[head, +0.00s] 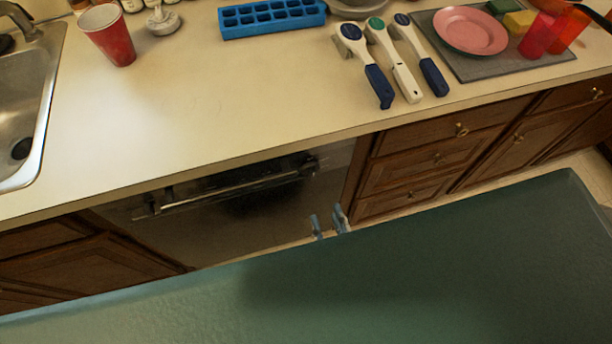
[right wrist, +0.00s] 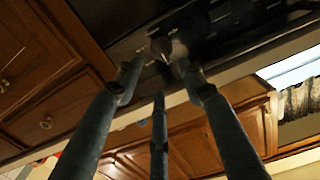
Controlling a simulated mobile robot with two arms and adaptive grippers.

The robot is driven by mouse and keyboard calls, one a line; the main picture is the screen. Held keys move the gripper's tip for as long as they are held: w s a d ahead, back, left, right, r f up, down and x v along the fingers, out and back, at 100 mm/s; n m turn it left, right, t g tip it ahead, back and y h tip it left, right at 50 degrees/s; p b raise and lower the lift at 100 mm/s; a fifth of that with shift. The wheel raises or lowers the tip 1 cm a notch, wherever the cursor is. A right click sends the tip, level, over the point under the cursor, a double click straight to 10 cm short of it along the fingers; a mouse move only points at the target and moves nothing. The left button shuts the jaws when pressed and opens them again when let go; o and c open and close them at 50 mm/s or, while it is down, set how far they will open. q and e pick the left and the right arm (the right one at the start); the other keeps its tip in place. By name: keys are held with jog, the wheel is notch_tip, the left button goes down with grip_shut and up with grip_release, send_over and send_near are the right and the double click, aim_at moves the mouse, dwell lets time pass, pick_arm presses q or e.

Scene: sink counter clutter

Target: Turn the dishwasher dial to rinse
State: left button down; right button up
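The dishwasher (head: 225,217) is a dark front below the counter, with a bar handle (head: 235,189) across its top. Its dial (right wrist: 168,46) shows in the right wrist view as a small light, pointed knob on the black panel, but I cannot make it out in the head view. My right gripper (head: 329,222) shows only as pale fingertips in front of the dishwasher's right side. In the right wrist view its fingers (right wrist: 157,68) are spread, with the dial just beyond and between the two upper tips. Contact cannot be told. My left gripper is out of view.
Wooden drawers (head: 412,172) flank the dishwasher on the right. The counter above holds a red cup (head: 108,35), a blue ice tray (head: 271,17), several brush-like tools (head: 405,82) and a pink plate (head: 470,30). A sink (head: 22,100) is at the left.

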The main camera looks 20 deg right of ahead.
send_near(311, 172)
notch_tip(311, 172, down, 2)
jog(key=w+d, duration=0.1)
jog(key=w, duration=0.1)
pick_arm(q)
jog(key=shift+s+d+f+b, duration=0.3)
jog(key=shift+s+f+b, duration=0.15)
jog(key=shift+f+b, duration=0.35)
pick_arm(e)
jog(key=w, duration=0.6)
jog(key=shift+f, duration=0.1)
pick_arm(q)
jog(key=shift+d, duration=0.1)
pick_arm(e)
grip_shut()
